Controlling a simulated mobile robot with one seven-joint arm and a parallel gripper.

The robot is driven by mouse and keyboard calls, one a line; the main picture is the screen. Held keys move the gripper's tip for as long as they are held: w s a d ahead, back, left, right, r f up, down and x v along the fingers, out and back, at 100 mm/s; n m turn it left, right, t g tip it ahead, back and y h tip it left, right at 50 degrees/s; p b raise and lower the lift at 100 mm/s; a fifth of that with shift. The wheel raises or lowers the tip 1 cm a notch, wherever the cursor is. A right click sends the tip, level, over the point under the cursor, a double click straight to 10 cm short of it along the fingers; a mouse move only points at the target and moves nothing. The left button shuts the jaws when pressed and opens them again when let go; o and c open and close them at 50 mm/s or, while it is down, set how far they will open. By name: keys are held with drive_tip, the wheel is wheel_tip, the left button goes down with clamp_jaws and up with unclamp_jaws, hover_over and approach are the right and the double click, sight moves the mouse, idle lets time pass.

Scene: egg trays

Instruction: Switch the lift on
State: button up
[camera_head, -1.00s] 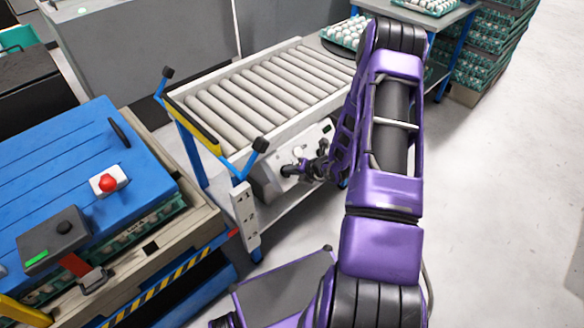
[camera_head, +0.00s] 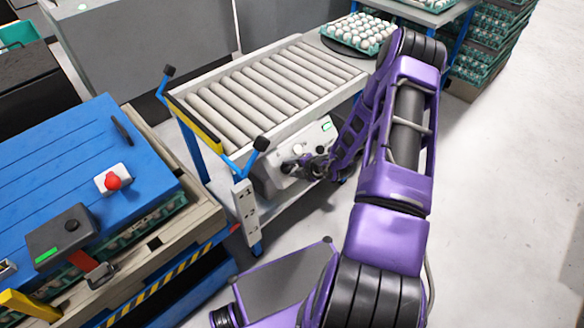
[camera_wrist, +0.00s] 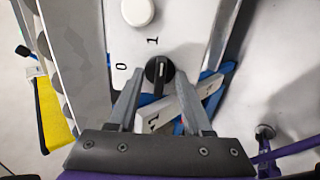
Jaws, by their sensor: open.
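The black rotary switch (camera_wrist: 159,73) sits on a white panel (camera_wrist: 122,45) marked 0 and 1, seen in the wrist view. Its grip bar stands roughly upright in that picture; I cannot tell for sure which mark it is set to. My gripper (camera_wrist: 163,84) is open, with one finger on each side of the switch; I cannot tell whether they touch it. In the head view my gripper (camera_head: 306,168) is at the front of the white control box (camera_head: 317,140) under the roller conveyor, and it covers part of the box's face.
The roller conveyor (camera_head: 262,92) stands above the box, with blue posts and black-tipped handles beside it. A white button (camera_wrist: 138,12) is near the switch. At left is a blue-topped unit with a red button (camera_head: 113,182). An egg tray (camera_head: 357,33) stands behind. The right floor is clear.

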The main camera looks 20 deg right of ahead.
drive_tip(key=p+v, duration=0.5)
drive_tip(key=v, duration=0.4)
idle(0.3)
